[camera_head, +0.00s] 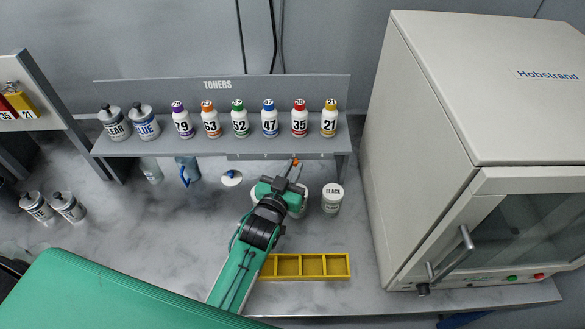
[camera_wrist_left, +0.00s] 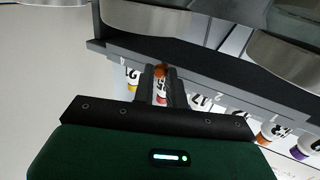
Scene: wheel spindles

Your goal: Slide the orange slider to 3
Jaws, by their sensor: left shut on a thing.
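The orange slider (camera_head: 295,161) shows as a small knob at the front edge of the toner shelf (camera_head: 240,146), toward its right part. It also shows as a round orange knob (camera_wrist_left: 160,70) in the left wrist view. My left gripper (camera_head: 292,171) reaches up to the shelf edge from below, its fingers shut on the knob. In the left wrist view the two dark fingers (camera_wrist_left: 158,82) stand on either side of the knob. My right gripper is not in view.
Several numbered toner bottles (camera_head: 269,119) stand on the shelf above. A white jar marked BLACK (camera_head: 332,198) stands right of my left gripper. A yellow divided tray (camera_head: 341,266) lies in front. A large beige oven (camera_head: 425,120) closes off the right side.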

